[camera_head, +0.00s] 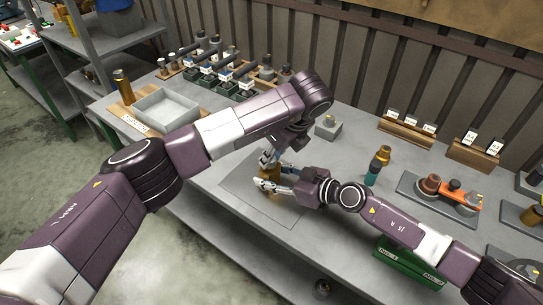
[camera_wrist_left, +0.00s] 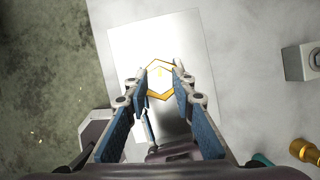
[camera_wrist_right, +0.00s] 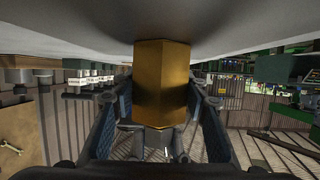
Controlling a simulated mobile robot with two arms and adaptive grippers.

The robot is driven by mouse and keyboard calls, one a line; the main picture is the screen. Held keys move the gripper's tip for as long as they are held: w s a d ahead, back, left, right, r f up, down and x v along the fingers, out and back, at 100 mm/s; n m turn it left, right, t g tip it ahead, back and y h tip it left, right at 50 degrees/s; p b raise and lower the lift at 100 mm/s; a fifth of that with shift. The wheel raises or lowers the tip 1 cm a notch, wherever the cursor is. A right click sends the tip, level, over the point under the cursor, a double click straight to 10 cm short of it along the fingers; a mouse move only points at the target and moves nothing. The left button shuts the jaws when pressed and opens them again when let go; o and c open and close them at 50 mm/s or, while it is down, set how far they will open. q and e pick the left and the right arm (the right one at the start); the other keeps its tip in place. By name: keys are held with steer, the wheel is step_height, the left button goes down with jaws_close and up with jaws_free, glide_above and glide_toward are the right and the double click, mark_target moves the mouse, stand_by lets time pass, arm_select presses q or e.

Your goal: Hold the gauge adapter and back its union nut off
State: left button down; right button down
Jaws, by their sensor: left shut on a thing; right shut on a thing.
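The brass gauge adapter (camera_head: 271,192) stands upright on the grey mat (camera_head: 237,180), mostly covered by my grippers. My right gripper (camera_head: 268,185) reaches in from the right and is shut on its hexagonal body, which fills the space between the fingers in the right wrist view (camera_wrist_right: 162,82). My left gripper (camera_head: 269,160) points down from above, shut on the adapter's upper end. In the left wrist view a gold hexagonal outline (camera_wrist_left: 160,68) lies between its fingertips. Which section is the union nut is hard to tell.
An empty grey tray (camera_head: 165,108) stands at the left. A grey block (camera_head: 328,127) stands behind the mat. A teal-and-brass part (camera_head: 373,171), an orange fixture (camera_head: 455,193) and a green case (camera_head: 408,262) lie to the right. Racks of fittings line the back.

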stand_by(0.4)
arm_select(q)
steer(key=c, duration=1.6)
jaws_free()
steer(key=v, duration=1.2)
arm_select(e)
steer(key=c, duration=1.1)
jaws_free()
